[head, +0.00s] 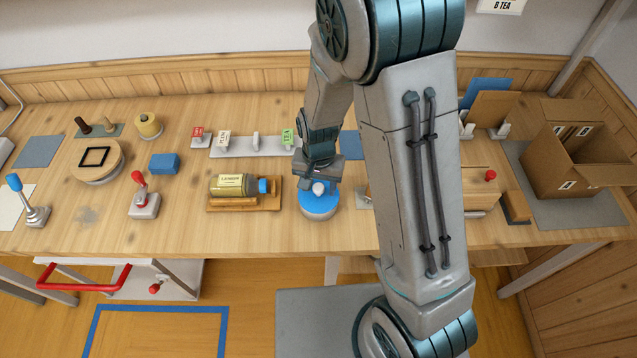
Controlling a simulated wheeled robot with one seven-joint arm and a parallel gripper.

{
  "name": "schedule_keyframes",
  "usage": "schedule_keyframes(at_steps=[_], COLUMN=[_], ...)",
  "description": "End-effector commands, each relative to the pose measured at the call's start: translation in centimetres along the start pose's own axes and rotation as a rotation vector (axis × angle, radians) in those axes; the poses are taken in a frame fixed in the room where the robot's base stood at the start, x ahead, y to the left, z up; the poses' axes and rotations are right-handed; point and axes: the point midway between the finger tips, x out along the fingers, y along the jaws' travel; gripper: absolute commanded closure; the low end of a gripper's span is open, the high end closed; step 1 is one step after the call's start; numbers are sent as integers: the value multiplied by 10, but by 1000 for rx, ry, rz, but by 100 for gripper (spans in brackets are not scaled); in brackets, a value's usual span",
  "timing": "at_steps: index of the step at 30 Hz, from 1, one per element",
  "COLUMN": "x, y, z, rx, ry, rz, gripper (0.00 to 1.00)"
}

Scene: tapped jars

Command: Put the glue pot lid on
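My gripper (320,182) points down over a round blue disc (319,207) with a pale knob at its middle. The disc sits on a pale round base near the table's front. The fingertips are at or just above the knob; I cannot tell whether they touch it or are shut. A labelled yellowish jar (229,185) lies on its side in a wooden cradle (240,206) left of the disc, with a blue part (264,186) at its right end. A yellow round pot (148,125) stands at the back left. I cannot tell which is the glue pot or its lid.
A blue block (164,164), a red-knobbed lever (143,198) and a blue-knobbed lever (33,205) stand on the left. A pale rack (232,149) with tags lies behind the cradle. An open cardboard box (560,165) stands right. My arm hides the table right of the disc.

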Motion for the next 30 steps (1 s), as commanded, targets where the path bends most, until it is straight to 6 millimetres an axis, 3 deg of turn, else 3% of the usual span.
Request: schedule_keyframes(at_steps=[7,11,24,30], x=[-2,-14,-98,-128], y=[0,-1,-1,-1], z=[0,-1,-1,-1], rx=[0,0,0,0], ry=[1,3,5,3], rz=[-1,-3,-5,-2], gripper=[49,49,49,49])
